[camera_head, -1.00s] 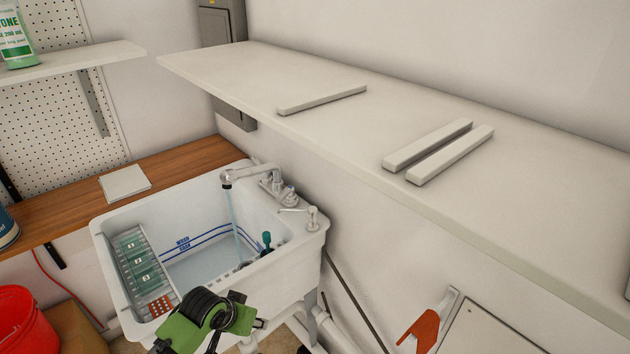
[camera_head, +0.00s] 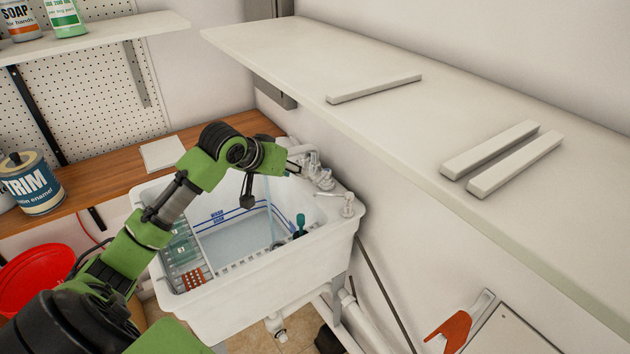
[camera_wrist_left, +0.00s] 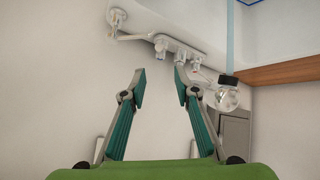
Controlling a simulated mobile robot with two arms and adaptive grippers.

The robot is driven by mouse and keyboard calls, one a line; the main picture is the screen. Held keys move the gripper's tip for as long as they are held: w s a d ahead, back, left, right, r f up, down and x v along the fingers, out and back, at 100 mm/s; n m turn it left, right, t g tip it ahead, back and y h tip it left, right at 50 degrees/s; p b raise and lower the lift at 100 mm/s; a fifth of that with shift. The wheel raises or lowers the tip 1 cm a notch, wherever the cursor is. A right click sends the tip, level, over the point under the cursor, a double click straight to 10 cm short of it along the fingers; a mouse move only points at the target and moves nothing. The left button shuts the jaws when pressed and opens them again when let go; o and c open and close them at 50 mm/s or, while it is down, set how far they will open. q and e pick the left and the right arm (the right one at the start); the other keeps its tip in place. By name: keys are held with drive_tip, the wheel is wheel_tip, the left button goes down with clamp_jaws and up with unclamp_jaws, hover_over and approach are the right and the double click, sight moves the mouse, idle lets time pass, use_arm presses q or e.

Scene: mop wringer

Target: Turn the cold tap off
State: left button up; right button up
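The white sink (camera_head: 290,262) stands against the wall with its tap (camera_head: 313,165) at the back right. The tap also shows in the left wrist view (camera_wrist_left: 178,47). A pale blue water stream (camera_wrist_left: 230,35) runs from the spout (camera_wrist_left: 227,98). Two handles show: one with a red mark (camera_wrist_left: 196,64), and another (camera_wrist_left: 160,46) closer to the soap pump, apparently the cold one. My left gripper (camera_wrist_left: 160,72) is open and empty, its fingers pointing at the tap near the handles. In the head view my arm partly hides the spout. My right gripper is out of view.
A long white shelf (camera_head: 400,130) runs along the wall above. A wooden counter (camera_head: 90,195) with a paint can (camera_head: 32,185) lies left, and a red bucket (camera_head: 35,278) stands below.

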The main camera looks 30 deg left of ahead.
sight(315, 181)
use_arm(q)
drive_tip(key=p+x, duration=0.3)
drive_tip(key=x, duration=1)
drive_tip(key=shift+w+d+f, duration=0.1)
drive_tip(key=shift+w+f, duration=0.05)
drive_tip(key=shift+f, duration=0.05)
clamp_jaws()
